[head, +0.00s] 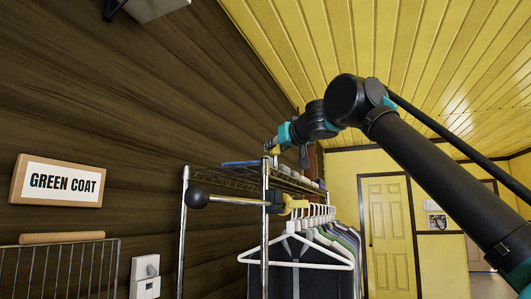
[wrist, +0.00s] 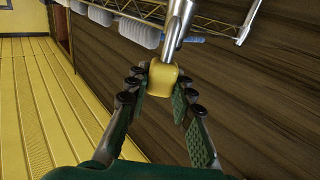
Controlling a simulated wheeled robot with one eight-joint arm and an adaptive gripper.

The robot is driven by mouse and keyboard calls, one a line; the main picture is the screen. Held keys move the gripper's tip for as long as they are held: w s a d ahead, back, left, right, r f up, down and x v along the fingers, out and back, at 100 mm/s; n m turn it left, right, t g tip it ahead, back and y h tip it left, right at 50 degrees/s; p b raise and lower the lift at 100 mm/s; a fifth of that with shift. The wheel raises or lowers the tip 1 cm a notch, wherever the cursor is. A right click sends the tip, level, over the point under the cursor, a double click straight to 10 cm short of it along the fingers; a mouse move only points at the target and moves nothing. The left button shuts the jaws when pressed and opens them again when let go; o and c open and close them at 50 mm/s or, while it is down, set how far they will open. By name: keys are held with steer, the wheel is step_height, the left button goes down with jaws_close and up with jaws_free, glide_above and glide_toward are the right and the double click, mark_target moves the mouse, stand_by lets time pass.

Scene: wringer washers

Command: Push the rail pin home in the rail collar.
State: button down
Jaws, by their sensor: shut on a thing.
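My gripper (wrist: 163,84) is shut on a yellow block-like piece (wrist: 163,82), with a finger on either side of it. A bright metal rod (wrist: 178,28) meets this piece at its far end; I cannot tell whether it is the rail pin or joined to the rod. In the head view my gripper (head: 272,149) is small, at the top of the rack's front chrome post. Lower on that post, a yellow fitting (head: 296,203) beside a dark clamp sits on the horizontal rail (head: 236,200), perhaps the rail collar. No pin is clearly seen in it.
The rail ends in a black ball (head: 197,196) at left. White hangers (head: 296,262) with clothes hang below the rack's wire shelf (head: 284,178). A dark plank wall (head: 110,110) runs close at left. A wire basket (head: 65,268) stands at lower left.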

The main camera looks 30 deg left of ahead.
mark_target(275, 164)
steer(key=shift+w+a+r, duration=0.1)
steer(key=shift+a+r, duration=0.1)
steer(key=shift+a, duration=0.05)
steer(key=shift+f, duration=0.1)
steer(key=shift+f, duration=3)
steer(key=shift+f, duration=2.5)
stand_by(2.2)
